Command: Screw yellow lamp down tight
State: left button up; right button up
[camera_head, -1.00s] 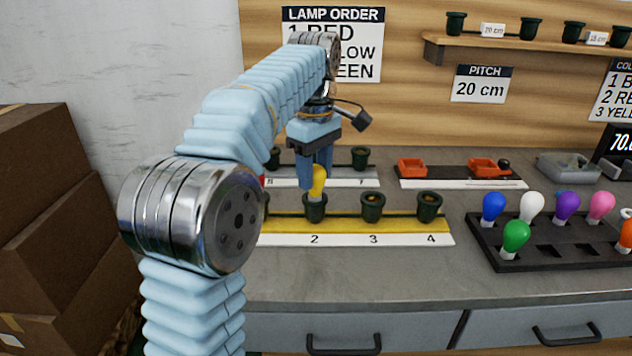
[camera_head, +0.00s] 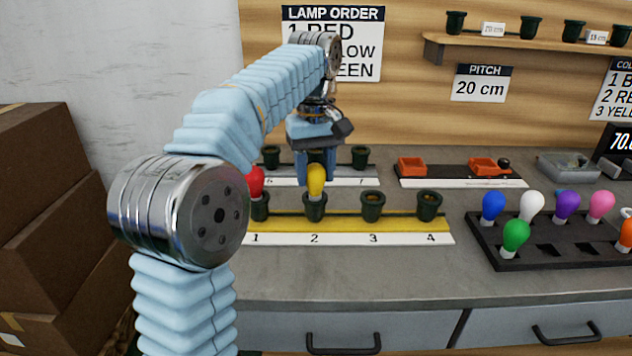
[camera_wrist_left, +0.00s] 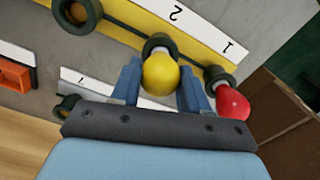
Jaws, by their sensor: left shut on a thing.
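The yellow lamp (camera_head: 316,184) stands upright in the dark green socket (camera_head: 314,208) at number 2 on the yellow strip (camera_head: 343,225). My left gripper (camera_head: 317,177) comes down from above and is shut on the yellow lamp. In the left wrist view the yellow lamp (camera_wrist_left: 161,75) lies between the two blue fingers, with its white base at the socket's mouth (camera_wrist_left: 158,42). The threads inside the socket are hidden. My right gripper is in no view.
A red lamp (camera_head: 255,182) stands in socket 1, close to the left finger. Sockets 3 (camera_head: 372,206) and 4 (camera_head: 429,206) are empty. A black tray (camera_head: 482,240) with several lamps lies to the right. More sockets stand behind the gripper.

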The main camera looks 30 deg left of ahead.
pick_arm(q)
jog(key=m, duration=0.4)
jog(key=m, duration=0.4)
jog(key=shift+m, duration=0.3)
jog(key=o, duration=0.9)
